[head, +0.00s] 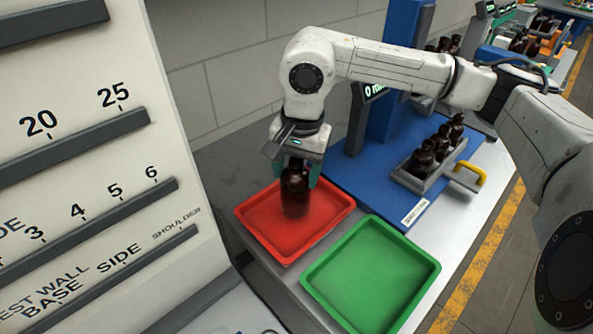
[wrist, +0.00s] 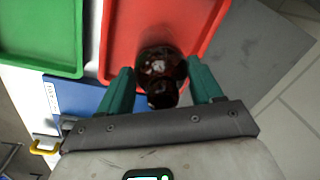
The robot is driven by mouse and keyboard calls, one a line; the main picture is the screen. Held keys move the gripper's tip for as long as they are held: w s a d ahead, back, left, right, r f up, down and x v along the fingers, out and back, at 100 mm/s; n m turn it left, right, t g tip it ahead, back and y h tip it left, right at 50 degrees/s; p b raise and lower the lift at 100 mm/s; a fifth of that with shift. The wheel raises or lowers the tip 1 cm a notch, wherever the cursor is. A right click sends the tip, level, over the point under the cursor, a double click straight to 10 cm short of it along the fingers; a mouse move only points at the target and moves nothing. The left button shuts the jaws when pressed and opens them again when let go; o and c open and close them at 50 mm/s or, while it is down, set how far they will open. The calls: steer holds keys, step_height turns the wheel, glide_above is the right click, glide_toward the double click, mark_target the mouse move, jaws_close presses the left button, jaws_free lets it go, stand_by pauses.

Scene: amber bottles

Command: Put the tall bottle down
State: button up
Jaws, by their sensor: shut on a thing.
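A dark amber bottle (head: 295,193) is upright at the red tray (head: 262,245) in the head view. My gripper (head: 294,172) comes down from above and is shut on the bottle's upper part. In the wrist view the bottle (wrist: 160,67) is between the two green fingers of my gripper (wrist: 160,88), over the red tray (wrist: 120,40). I cannot tell whether its base touches the tray floor. No other bottle shows in the red tray.
A green tray (head: 322,272) stands empty to the right of the red one. Behind it, a blue station (head: 345,180) carries a grey rack (head: 405,180) of several dark bottles with a yellow handle (head: 470,177). A tall white gauge panel (head: 100,180) rises at the left.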

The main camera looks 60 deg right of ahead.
steer(key=shift+f, duration=0.95)
steer(key=o, duration=1.6)
steer(key=shift+r, duration=0.1)
steer(key=shift+c, duration=0.2)
steer(key=shift+r, duration=0.1)
steer(key=r, duration=0.4)
steer(key=r+b, duration=0.1)
steer(key=r, duration=0.3)
steer(key=s+r+b, duration=0.1)
steer(key=r, duration=0.3)
steer(key=shift+d, duration=0.15)
